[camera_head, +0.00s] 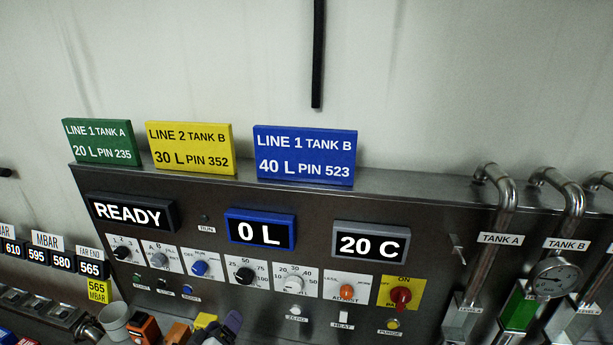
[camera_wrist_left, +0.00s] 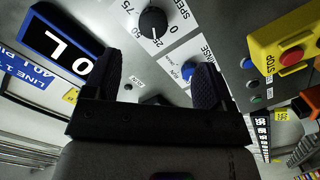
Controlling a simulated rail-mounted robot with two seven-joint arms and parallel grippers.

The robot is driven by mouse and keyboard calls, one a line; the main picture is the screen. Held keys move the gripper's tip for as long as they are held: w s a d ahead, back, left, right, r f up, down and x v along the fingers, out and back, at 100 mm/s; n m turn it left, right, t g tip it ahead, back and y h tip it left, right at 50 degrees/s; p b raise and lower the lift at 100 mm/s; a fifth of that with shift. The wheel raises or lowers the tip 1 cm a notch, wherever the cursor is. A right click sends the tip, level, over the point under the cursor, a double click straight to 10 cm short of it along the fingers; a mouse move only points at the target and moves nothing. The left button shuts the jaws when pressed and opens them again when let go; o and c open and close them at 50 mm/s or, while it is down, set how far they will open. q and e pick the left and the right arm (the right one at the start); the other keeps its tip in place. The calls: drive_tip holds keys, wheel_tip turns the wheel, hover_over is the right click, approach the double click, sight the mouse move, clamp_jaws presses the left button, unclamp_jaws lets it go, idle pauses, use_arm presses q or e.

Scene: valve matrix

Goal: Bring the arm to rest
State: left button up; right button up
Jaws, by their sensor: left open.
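My left gripper (camera_head: 224,328) shows at the bottom edge of the head view, in front of the lower part of the steel control panel (camera_head: 140,180); most of its arm is out of frame. In the left wrist view the left gripper (camera_wrist_left: 157,72) is open, its two dark ridged fingers wide apart with nothing between them. Beyond them are the black speed knob (camera_wrist_left: 153,20) and the blue rinse knob (camera_wrist_left: 188,70). I cannot tell whether the fingers touch the panel, but no knob is held. My right gripper is not in view.
Tank pipes (camera_head: 487,235) and a round gauge (camera_head: 556,277) stand at the right. A red knob (camera_head: 400,297) sits on a yellow plate. A yellow stop box (camera_wrist_left: 283,42) juts out near the gripper. Small items, including a grey cup (camera_head: 114,318), crowd the lower left.

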use_arm(q)
drive_tip(key=s+f+m+g+y, duration=0.1)
drive_tip(key=s+f+m+g, duration=0.3)
drive_tip(key=s, duration=0.9)
drive_tip(key=s+d+f+m+g+y, duration=0.15)
drive_tip(key=s+f+g, duration=0.35)
drive_tip(key=s, duration=0.8)
drive_tip(key=s+f+m+g, duration=0.3)
drive_tip(key=s+f+g, duration=0.15)
drive_tip(key=s, duration=0.95)
wheel_tip(320, 180, up, 15)
drive_tip(key=p, duration=1.5)
drive_tip(key=shift+w+r+p, duration=0.15)
drive_tip(key=shift+p, duration=0.15)
drive_tip(key=shift+a, duration=0.1)
